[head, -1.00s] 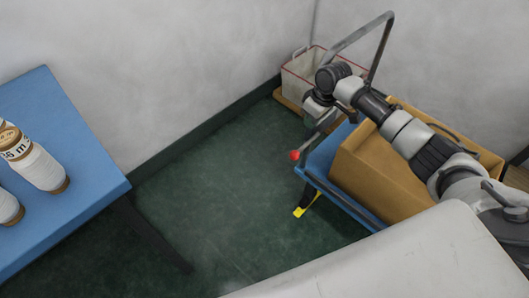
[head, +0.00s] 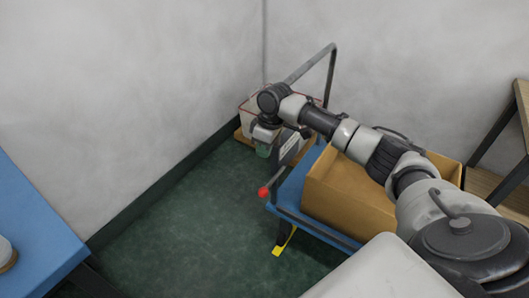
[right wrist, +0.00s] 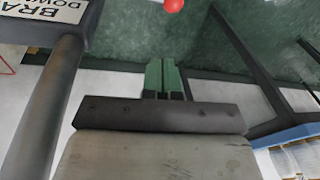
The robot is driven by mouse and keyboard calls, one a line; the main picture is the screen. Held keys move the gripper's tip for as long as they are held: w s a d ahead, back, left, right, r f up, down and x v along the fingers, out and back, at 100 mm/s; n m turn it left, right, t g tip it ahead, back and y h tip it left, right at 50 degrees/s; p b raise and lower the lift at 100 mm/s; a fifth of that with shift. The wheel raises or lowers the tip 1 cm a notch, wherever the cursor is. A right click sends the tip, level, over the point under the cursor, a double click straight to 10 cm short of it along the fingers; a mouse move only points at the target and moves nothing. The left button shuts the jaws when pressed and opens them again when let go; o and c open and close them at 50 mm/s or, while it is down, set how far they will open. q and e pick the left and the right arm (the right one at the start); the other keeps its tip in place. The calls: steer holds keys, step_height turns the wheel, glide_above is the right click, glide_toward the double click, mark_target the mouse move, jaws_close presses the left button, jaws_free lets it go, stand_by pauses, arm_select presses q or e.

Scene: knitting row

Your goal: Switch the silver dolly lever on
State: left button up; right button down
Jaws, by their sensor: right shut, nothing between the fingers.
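The dolly (head: 322,229) has a blue deck and a tall grey push handle (head: 333,60). A lever with a red ball knob (head: 263,192) sticks out at its near left end, and a grey rod runs back from the knob. The knob shows at the top edge of the right wrist view (right wrist: 174,5). My right gripper (head: 264,151) is above and behind the knob in the head view, apart from it. Its green fingers (right wrist: 163,78) are together and empty. Part of a sign (right wrist: 52,18) reads "BRA" and "DOW". My left gripper is out of view.
A cardboard box (head: 340,190) stands on the dolly under my right arm. A yellow piece (head: 285,241) sits low beside the dolly. A red-rimmed white bin (head: 247,118) stands in the corner. A blue table (head: 30,225) is at left. The green floor between is clear.

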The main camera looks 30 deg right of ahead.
glide_above(273, 180)
steer(key=w+a, duration=0.2)
steer(key=a, duration=0.2)
step_height(273, 180, down, 8)
steer(key=r, duration=0.1)
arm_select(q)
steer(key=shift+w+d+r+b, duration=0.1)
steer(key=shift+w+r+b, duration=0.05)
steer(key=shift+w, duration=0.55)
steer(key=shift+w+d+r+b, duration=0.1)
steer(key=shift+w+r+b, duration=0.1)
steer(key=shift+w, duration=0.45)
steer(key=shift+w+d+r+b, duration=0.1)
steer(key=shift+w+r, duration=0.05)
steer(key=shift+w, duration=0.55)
arm_select(e)
steer(key=shift+s+a+f, duration=0.1)
steer(key=shift+s+f, duration=0.55)
steer(key=shift+f, duration=0.15)
steer(key=shift+s+a+f, duration=0.1)
steer(key=shift+s+f, duration=0.5)
steer(key=shift+f, duration=0.2)
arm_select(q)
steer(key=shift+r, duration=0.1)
